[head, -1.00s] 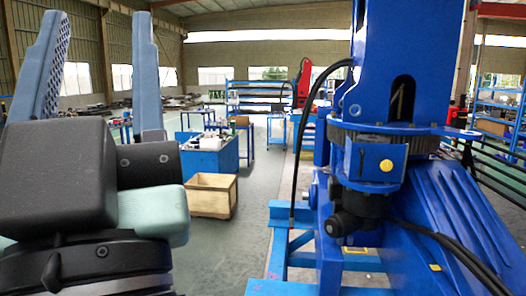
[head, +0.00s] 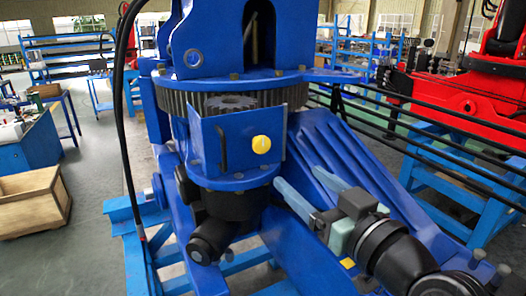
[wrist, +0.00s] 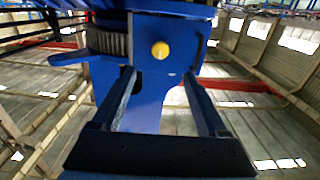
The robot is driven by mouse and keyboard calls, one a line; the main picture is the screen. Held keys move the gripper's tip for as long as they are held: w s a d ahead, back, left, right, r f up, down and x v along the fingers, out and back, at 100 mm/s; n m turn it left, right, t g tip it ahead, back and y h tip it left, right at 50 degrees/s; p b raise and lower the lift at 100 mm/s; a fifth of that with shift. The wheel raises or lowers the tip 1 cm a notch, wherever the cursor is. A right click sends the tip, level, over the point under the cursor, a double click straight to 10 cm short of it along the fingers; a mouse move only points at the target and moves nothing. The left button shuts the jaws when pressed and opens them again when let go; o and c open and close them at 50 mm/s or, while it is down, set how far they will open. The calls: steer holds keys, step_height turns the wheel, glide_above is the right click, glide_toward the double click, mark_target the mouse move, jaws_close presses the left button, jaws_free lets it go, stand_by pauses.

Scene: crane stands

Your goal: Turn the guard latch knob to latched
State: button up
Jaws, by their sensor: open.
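The yellow latch knob (head: 261,144) is on the front face of the blue guard (head: 208,146), which covers part of the dark gear ring on the crane stand. The knob also shows in the wrist view (wrist: 160,50), beyond the fingertips and roughly centred between them. Its round face shows no clear pointer, so I cannot tell its turn. My gripper (head: 289,173) is open and empty, to the right of the knob and lower in the head view, with its fingers pointing towards the guard. In the wrist view, both fingers (wrist: 160,75) are spread apart with a gap before the knob.
A dark motor (head: 212,238) hangs below the guard. A sloping blue ribbed leg (head: 345,155) stands behind my gripper. A black hose (head: 124,120) runs down at the left. A wooden crate (head: 32,200) and a red crane (head: 455,95) are further off.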

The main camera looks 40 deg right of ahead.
mark_target(263, 146)
steer(key=p+x, duration=0.2)
steer(key=x, duration=0.3)
steer(key=p+x, duration=0.2)
steer(key=x, duration=0.4)
steer(key=shift+a+r, duration=0.15)
steer(key=shift+r, duration=0.1)
steer(key=shift+p+x, duration=0.4)
steer(key=shift+x, duration=0.4)
steer(key=shift+f, duration=0.1)
jaws_close()
